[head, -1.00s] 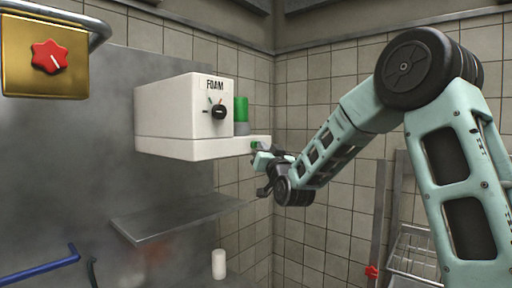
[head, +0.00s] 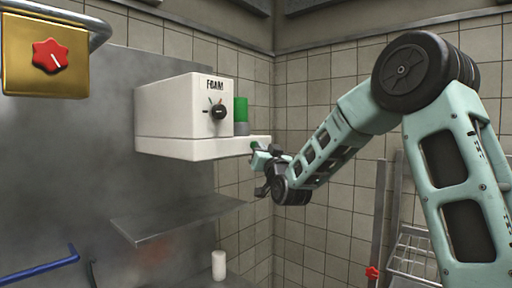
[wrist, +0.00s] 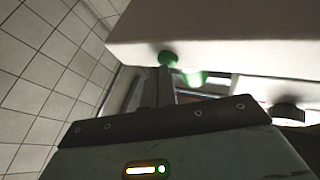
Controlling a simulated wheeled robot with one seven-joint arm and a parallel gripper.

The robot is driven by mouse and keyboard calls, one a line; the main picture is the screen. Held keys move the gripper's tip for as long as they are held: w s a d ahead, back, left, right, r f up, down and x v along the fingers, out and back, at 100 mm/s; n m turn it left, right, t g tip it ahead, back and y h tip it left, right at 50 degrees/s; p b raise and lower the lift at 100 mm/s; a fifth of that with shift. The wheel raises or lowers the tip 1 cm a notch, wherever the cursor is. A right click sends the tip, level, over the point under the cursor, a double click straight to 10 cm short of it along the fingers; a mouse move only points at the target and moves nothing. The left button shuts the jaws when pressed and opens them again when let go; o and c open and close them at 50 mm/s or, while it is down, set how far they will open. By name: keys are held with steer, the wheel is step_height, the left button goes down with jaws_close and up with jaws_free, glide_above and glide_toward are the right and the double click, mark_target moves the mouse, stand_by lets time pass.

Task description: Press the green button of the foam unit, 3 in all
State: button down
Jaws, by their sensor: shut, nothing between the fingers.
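The white foam unit (head: 180,120) is mounted on the wall in the head view, with a FOAM label and a black knob (head: 219,112). Its small green button (head: 254,144) is at the right end of the lower ledge. The green button (wrist: 168,58) also shows in the wrist view, just beyond my fingertips. My gripper (head: 257,158) is shut and empty, right at the button; its fingers (wrist: 160,72) point at it in the wrist view. I cannot tell whether they touch it. A green cylinder (head: 241,110) stands on the ledge beside the housing.
A metal shelf (head: 180,218) sits below the unit, and a white cylinder (head: 218,265) stands lower down. A brass box with a red knob (head: 49,56) is at upper left. A wire rack (head: 412,255) is at lower right. Tiled walls close off the corner.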

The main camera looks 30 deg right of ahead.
steer(key=shift+s+d+b, duration=0.25)
steer(key=shift+s+b, duration=0.3)
steer(key=shift+s, duration=0.25)
steer(key=s, duration=0.1)
steer(key=s+d+b, duration=0.1)
steer(key=s, duration=0.1)
steer(key=s+b, duration=0.1)
steer(key=shift+s+d, duration=0.35)
stand_by(2.4)
